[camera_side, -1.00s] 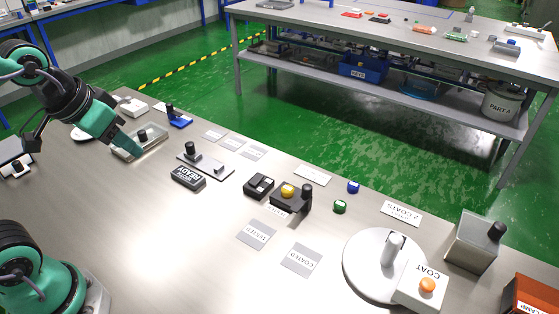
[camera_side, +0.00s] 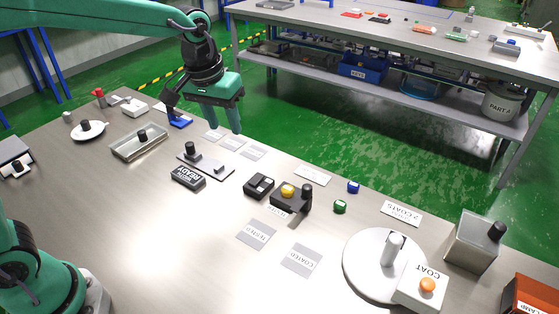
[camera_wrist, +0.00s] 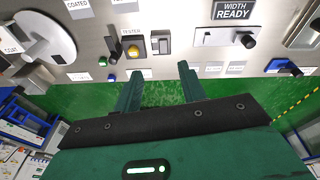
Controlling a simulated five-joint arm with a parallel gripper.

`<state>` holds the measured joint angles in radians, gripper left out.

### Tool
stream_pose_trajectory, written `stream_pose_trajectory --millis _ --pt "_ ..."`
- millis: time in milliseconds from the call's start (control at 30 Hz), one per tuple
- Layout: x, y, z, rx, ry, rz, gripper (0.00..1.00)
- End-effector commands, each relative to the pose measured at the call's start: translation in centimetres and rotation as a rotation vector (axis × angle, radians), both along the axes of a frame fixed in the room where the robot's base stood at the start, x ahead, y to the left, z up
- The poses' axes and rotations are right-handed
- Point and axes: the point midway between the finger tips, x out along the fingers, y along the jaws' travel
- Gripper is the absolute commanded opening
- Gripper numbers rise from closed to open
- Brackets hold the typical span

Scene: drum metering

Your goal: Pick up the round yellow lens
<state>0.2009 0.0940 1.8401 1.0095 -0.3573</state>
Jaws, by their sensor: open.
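The round yellow lens (camera_side: 288,190) is a small dome on top of a black device (camera_side: 291,201) with a dark upright knob, on the bench in the side view. In the wrist view the lens (camera_wrist: 133,51) is above and left of the middle, beside the label TESTER. My gripper (camera_side: 222,122) is raised over the far edge of the bench, left of and apart from the lens. In the wrist view its two fingers (camera_wrist: 160,72) are spread with nothing between them.
A black two-part box (camera_side: 259,186) stands just left of the device. Green (camera_side: 340,207) and blue (camera_side: 353,187) small blocks lie to its right. The READY block (camera_side: 188,177) and a plate with knobs (camera_side: 206,164) are nearer my gripper. A white turntable (camera_side: 368,278) stands right.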

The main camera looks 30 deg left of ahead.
Motion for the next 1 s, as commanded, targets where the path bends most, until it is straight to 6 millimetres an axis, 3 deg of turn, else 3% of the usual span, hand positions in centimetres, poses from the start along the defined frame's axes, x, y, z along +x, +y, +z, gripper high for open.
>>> stream_pose_trajectory --millis 200,500,733,1000 --pt "3.6 -2.7 -3.1 0.003 0.064 0.029 0.41" --pt "7.5 -6.6 -8.4 0.014 0.142 0.069 0.41" --pt "9.1 -8.8 -11.8 0.025 0.185 0.097 0.41" --pt "9.6 -9.5 -13.0 0.029 0.196 0.106 0.41"
